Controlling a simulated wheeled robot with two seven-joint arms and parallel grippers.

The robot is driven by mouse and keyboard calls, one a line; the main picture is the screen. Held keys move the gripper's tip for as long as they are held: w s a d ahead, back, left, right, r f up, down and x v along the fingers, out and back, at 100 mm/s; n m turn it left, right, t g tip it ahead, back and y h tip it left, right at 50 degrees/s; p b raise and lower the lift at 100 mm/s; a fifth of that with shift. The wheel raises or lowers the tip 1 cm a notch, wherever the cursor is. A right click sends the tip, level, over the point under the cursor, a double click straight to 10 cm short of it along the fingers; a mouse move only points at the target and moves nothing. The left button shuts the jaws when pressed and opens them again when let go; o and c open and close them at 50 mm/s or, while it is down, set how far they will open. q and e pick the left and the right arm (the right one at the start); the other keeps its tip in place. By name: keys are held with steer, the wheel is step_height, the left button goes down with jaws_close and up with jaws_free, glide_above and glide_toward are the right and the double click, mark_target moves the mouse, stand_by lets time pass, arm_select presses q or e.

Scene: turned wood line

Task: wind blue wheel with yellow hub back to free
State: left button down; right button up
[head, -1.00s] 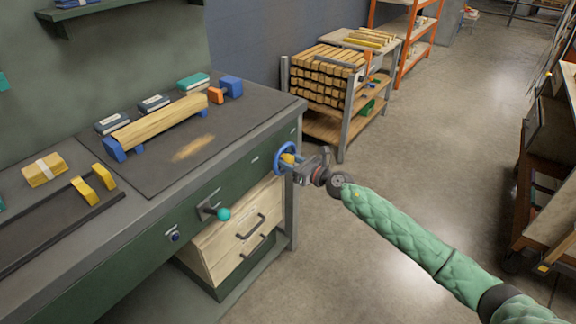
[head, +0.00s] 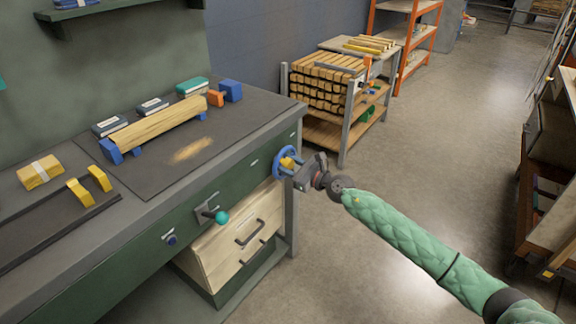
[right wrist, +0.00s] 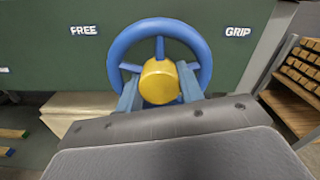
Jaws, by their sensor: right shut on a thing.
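The blue wheel (head: 279,161) with its yellow hub (head: 287,161) is mounted on the bench's dark green front, near the right corner. My right gripper (head: 294,167) reaches it from the right and is shut on the wheel. In the right wrist view the blue wheel (right wrist: 201,50) is upright and faces me, with its yellow hub (right wrist: 160,80) at the centre. The fingers (right wrist: 158,95) lie on either side of the hub. The word FREE (right wrist: 84,30) is left of the wheel and GRIP (right wrist: 238,31) is right of it. The wheel's lower part is hidden. My left gripper is not in view.
A grey lever with a teal knob (head: 221,217) sticks out of the bench front, left of the wheel. Pale drawers (head: 232,250) are below. A yellow wooden bar (head: 160,126) lies on the bench top.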

steer(key=shift+f, duration=0.15)
steer(key=o, duration=0.7)
steer(key=b+v, duration=0.1)
steer(key=v, duration=0.6)
steer(key=shift+s+d, duration=0.25)
steer(key=shift+d, duration=0.05)
steer(key=shift+m, duration=0.3)
